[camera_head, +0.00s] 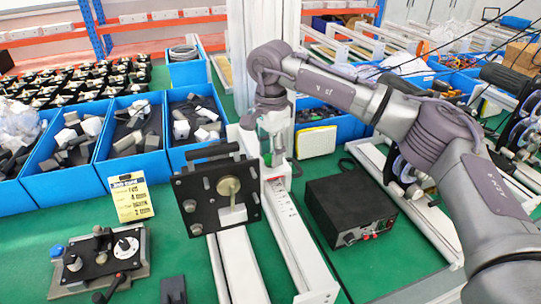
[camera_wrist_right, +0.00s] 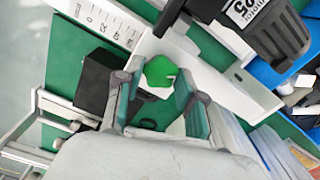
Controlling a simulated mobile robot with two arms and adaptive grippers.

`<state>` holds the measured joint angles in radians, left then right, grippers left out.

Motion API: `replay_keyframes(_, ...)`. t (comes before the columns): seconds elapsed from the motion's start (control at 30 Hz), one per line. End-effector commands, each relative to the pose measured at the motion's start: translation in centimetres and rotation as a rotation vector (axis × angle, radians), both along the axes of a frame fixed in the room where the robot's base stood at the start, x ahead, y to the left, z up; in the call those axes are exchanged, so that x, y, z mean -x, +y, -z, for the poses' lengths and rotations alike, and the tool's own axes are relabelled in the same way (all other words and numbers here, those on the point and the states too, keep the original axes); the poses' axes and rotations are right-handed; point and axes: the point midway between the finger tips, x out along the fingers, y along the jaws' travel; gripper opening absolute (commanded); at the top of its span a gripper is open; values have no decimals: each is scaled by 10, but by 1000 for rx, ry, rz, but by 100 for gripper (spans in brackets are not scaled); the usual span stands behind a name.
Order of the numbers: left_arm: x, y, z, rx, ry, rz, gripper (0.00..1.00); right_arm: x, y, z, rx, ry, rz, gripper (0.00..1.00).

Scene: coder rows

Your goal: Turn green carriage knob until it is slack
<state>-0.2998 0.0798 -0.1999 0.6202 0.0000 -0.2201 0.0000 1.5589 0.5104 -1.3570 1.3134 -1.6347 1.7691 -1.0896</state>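The green knob (camera_wrist_right: 160,71) shows in the right wrist view as a bright green faceted piece beside a white rail. My right gripper (camera_wrist_right: 158,88) has its two fingers spread, one on each side of the knob; the right finger looks very close to it, and contact cannot be told. In the head view my right gripper (camera_head: 276,152) points down at the white rail (camera_head: 287,215), just behind the black carriage plate (camera_head: 217,195). The knob is mostly hidden there by the gripper. My left gripper is not in view.
A black power box (camera_head: 349,203) stands right of the rail. A yellow card (camera_head: 131,198) and a small dial fixture (camera_head: 101,257) are on the left. Blue bins (camera_head: 131,169) with parts line the back left.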

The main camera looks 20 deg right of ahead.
Motion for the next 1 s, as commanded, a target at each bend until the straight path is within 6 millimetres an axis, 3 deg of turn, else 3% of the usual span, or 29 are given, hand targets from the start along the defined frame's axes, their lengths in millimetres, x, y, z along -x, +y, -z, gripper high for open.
replay_keyframes(0.1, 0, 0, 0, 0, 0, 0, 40, 0, 0, 0, 0, 0, 8, 55)
replay_keyframes(0.47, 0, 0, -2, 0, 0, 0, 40, 0, 0, -3, 0, -1, 10, 55)
replay_keyframes(1.0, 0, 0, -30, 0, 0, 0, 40, 0, 0, -46, 0, 0, 11, 55)
